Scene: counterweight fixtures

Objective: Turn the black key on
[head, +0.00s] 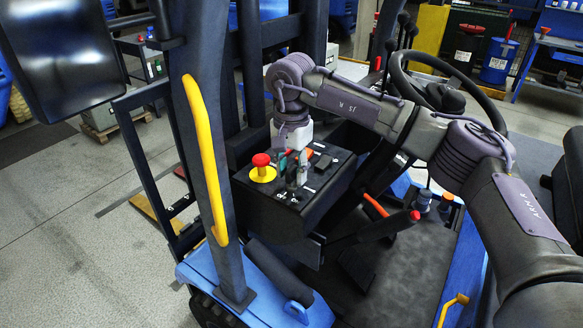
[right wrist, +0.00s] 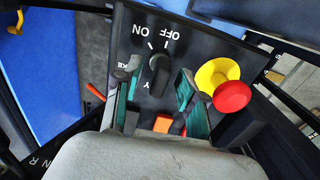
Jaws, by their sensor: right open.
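The black key (right wrist: 159,75) sits on the dark control panel (right wrist: 205,48), below the upside-down ON and OFF markings in the right wrist view. It stands roughly upright in that picture. Which mark it points to is hard to tell. My right gripper (right wrist: 158,90) is open, with one green-padded finger on each side of the key and visible gaps between. In the head view my right gripper (head: 296,168) reaches down over the control panel (head: 313,205); the key is not clearly visible there. My left gripper is not in view.
A red mushroom button on a yellow base (head: 262,172) stands close beside my right gripper; its red cap (right wrist: 232,96) is near the right finger. An orange button (right wrist: 162,123) lies between the fingers. A steering wheel (head: 440,85) and a yellow handrail (head: 205,155) flank the panel.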

